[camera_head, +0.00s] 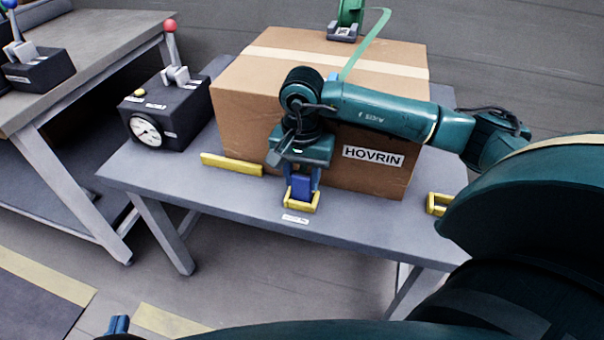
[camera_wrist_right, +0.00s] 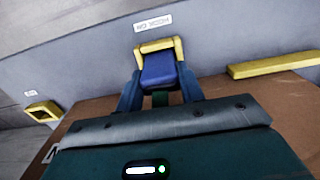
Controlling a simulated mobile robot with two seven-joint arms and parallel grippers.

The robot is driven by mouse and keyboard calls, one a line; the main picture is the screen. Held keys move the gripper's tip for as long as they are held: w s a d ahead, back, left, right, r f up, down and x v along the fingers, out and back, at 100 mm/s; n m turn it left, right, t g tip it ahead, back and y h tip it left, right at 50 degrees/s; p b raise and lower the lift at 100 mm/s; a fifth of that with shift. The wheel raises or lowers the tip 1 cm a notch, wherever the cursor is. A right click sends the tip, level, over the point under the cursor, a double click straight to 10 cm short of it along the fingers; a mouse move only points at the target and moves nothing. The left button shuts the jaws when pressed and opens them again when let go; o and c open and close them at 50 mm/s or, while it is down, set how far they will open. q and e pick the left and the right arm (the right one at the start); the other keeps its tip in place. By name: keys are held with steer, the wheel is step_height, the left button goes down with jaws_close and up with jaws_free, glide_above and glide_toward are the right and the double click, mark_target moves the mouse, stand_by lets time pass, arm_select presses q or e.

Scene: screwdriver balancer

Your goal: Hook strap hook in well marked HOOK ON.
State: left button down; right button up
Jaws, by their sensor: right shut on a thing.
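The blue strap hook (camera_head: 302,188) is between the fingers of my right gripper (camera_head: 302,181), which is shut on it. It is at the yellow-rimmed well (camera_head: 301,208) on the table's front edge, by the white label (camera_head: 295,219). In the right wrist view the label (camera_wrist_right: 153,22) reads HOOK ON, and the hook (camera_wrist_right: 158,70) lies against the yellow rim (camera_wrist_right: 160,44). I cannot tell how deep it sits. A bit of green strap (camera_wrist_right: 160,98) shows between the fingers. Only a blue tip of my left gripper (camera_head: 118,325) shows at the bottom edge.
A cardboard box (camera_head: 250,105) marked HOVRIN stands on the grey table (camera_head: 150,178), with the green strap (camera_head: 364,46) over its top. A yellow bar (camera_head: 231,164) lies left of the well; another yellow well (camera_head: 438,203) is at the right. A black gauge box (camera_head: 168,113) stands left.

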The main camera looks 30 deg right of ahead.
arm_select(q)
steer(key=shift+f+b, duration=0.5)
arm_select(e)
steer(key=shift+f, duration=0.45)
arm_select(q)
steer(key=shift+f, duration=0.2)
arm_select(e)
steer(key=shift+w, duration=0.1)
stand_by(0.3)
steer(key=o, duration=1.1)
steer(key=shift+c, duration=0.2)
steer(key=o, duration=0.3)
arm_select(q)
steer(key=p, duration=0.1)
steer(key=r+g+p, duration=0.1)
steer(key=shift+s+a+r+p, duration=0.15)
steer(key=shift+s+p, duration=0.15)
arm_select(e)
step_height(320, 180, up, 13)
steer(key=shift+r, duration=0.1)
